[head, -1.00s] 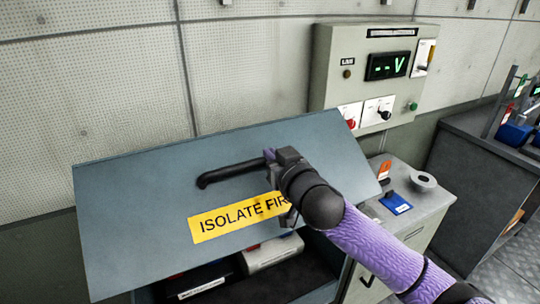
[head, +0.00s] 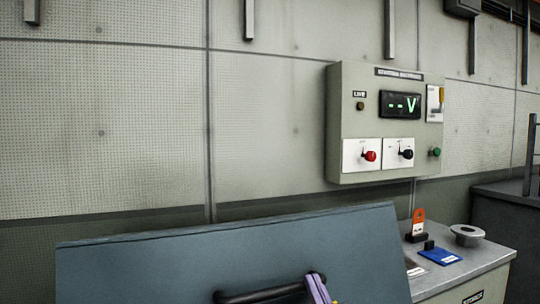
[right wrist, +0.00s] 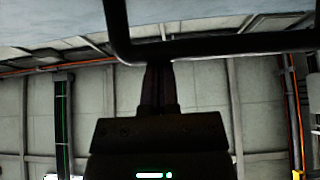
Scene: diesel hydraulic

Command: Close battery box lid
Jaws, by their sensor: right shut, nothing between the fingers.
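The blue-grey battery box lid (head: 160,272) fills the lower part of the head view, slanted, with its upper edge toward the wall. Its lower part and the box under it are out of the frame, so I cannot tell the gap. A black bar handle (head: 262,294) is on the lid. My right gripper (head: 318,288) is at the handle's right end, mostly cut off by the frame's bottom edge. In the right wrist view the shut, empty fingers (right wrist: 158,84) point at the dark handle bar (right wrist: 225,46); contact is unclear. My left gripper is not in view.
A wall panel (head: 350,115) with a "--V" display, red and black knobs and a green button is behind the lid. To the right, a bench (head: 455,277) carries an orange tag (head: 417,216), a blue card (head: 439,257) and a grey round part (head: 467,234).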

